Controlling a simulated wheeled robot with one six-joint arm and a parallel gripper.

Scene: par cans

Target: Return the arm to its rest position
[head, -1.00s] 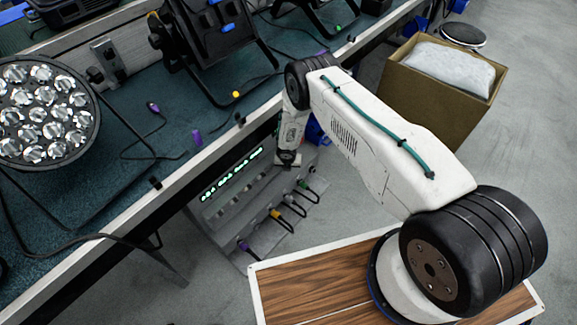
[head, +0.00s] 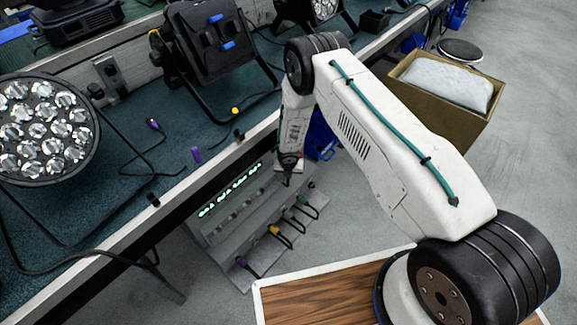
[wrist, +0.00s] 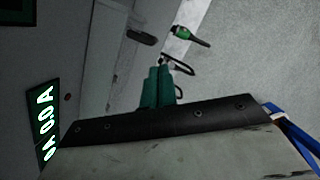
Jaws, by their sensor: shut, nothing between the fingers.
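My arm bends over in the head view, and its end, my gripper (head: 289,178), hangs low above the far end of a grey sloped rack (head: 225,225) beside the bench. In the wrist view, my gripper's two teal fingers (wrist: 158,88) are together with nothing between them. The rack has a lit green display (head: 228,190), which also shows in the wrist view (wrist: 37,125). Several cables with purple, yellow and green plugs stick out of the rack. A green-banded plug (wrist: 187,36) lies ahead of the fingers in the wrist view, apart from them.
The bench (head: 130,215) runs along the left, with a round par can (head: 45,130), a black fixture (head: 215,60) and loose cables. A cardboard box (head: 425,105) holding a pale bag stands at the right, near a round black-rimmed disc (head: 460,50). Grey floor is clear at far right.

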